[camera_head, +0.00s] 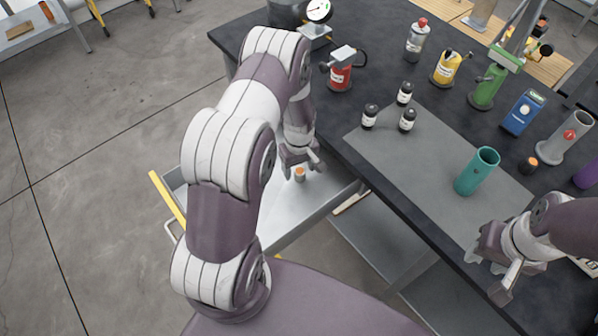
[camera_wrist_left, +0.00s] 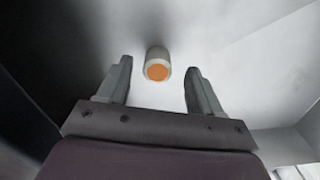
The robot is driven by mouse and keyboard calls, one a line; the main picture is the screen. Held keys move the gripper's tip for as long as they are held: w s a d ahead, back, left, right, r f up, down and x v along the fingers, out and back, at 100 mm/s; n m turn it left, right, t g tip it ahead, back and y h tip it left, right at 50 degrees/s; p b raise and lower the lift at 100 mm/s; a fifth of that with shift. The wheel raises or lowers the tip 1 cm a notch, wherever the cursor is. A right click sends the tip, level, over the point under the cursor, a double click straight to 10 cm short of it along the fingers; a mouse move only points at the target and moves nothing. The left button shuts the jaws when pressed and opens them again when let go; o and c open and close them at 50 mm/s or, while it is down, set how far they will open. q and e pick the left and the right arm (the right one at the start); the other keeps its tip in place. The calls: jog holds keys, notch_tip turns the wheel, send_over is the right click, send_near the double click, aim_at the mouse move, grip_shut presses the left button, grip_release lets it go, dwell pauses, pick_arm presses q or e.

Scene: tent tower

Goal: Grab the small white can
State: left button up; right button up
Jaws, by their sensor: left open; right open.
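The small white can (camera_wrist_left: 157,56) has an orange top and stands in the open drawer. In the head view the can (camera_head: 299,174) shows just below my left gripper (camera_head: 303,163). In the left wrist view the left gripper (camera_wrist_left: 160,80) is open, with the can between and slightly beyond its two fingertips. I cannot tell whether a finger touches it. My right gripper (camera_head: 490,272) is open and empty over the right part of the table, away from the can.
The pale drawer (camera_head: 280,228) sticks out from under the dark table (camera_head: 440,255). On the table are a grey mat (camera_head: 425,165), a teal cylinder (camera_head: 477,171), several small dark bottles (camera_head: 405,94), a red can (camera_head: 340,75) and a blue device (camera_head: 523,112). The drawer around the can looks clear.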

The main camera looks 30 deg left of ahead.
pick_arm(q)
jog(key=f, duration=0.2)
jog(key=shift+w+d+f, duration=0.15)
jog(key=shift+d+f, duration=0.05)
jog(key=shift+f, duration=0.2)
jog(key=shift+a, duration=0.1)
jog(key=shift+c, duration=0.6)
jog(key=c, duration=1)
jog(key=shift+r, duration=0.2)
